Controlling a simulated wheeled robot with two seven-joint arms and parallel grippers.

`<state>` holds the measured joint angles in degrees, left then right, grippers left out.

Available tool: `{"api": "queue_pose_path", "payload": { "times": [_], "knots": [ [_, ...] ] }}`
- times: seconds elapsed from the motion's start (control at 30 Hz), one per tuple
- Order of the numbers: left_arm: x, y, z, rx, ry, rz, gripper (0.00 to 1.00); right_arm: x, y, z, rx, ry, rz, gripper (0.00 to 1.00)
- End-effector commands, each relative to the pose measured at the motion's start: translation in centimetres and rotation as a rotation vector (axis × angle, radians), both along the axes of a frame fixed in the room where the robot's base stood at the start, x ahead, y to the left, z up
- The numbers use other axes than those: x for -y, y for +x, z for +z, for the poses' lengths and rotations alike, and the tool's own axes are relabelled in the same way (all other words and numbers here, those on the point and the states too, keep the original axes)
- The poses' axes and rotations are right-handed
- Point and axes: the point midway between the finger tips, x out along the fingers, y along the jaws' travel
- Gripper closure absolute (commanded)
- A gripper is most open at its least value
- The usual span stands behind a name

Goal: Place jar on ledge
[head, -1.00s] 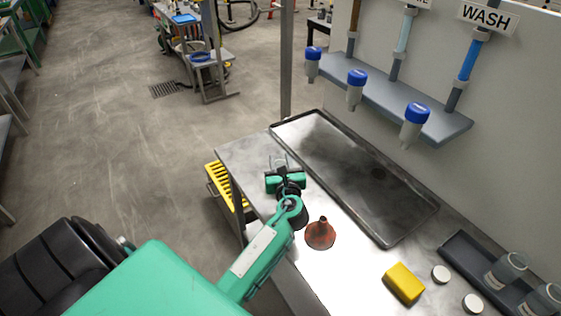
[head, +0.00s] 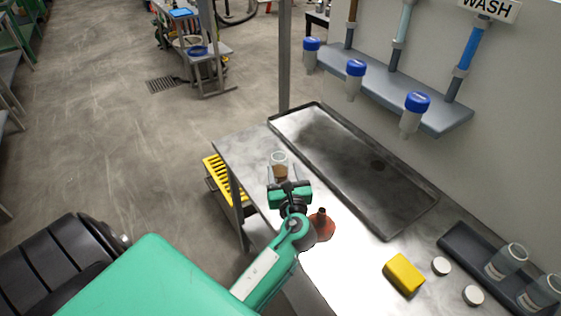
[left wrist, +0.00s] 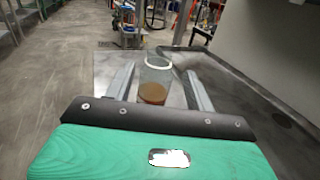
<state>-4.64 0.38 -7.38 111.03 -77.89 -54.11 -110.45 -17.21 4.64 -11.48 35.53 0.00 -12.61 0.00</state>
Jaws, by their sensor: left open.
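A clear jar (head: 279,158) with brown contents stands upright near the far left end of the steel bench (head: 238,150). In the left wrist view the jar (left wrist: 157,76) is between the two grey fingers, with a gap on each side. My left gripper (head: 283,180) is open on the near side of the jar, and its body hides the jar's lower part in the head view. A grey wall ledge (head: 440,120) runs above the bench, with blue-capped dispensers along it. My right gripper is not in view.
A shallow dark tray (head: 400,218) lies along the wall side of the bench. A red-brown funnel (head: 321,226) stands close to my left wrist. A yellow sponge (head: 404,273), white lids (head: 441,266) and a dark rack (head: 460,245) with clear jars (head: 507,261) are at the right.

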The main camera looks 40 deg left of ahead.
Motion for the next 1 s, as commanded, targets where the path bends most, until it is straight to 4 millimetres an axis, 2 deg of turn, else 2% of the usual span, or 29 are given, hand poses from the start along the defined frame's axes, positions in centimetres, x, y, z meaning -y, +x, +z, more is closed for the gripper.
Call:
{"api": "queue_pose_path", "payload": {
  "times": [0.1, 0.3, 0.87, 1.0],
  "knots": [
    [1.5, -1.5, -0.1, 0.001, -0.002, -0.001, 0.45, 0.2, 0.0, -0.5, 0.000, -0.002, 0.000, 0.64],
    [2.7, -2.7, 0.0, 0.001, 0.000, 0.000, 0.45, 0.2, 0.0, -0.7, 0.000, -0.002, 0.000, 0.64],
    [2.8, -2.8, 0.1, 0.002, -0.002, 0.000, 0.45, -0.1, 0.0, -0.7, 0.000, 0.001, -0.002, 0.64],
    [2.4, -3.6, -0.8, 0.037, -0.099, 0.009, 0.45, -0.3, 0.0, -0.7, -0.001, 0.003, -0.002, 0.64]
  ]
}}
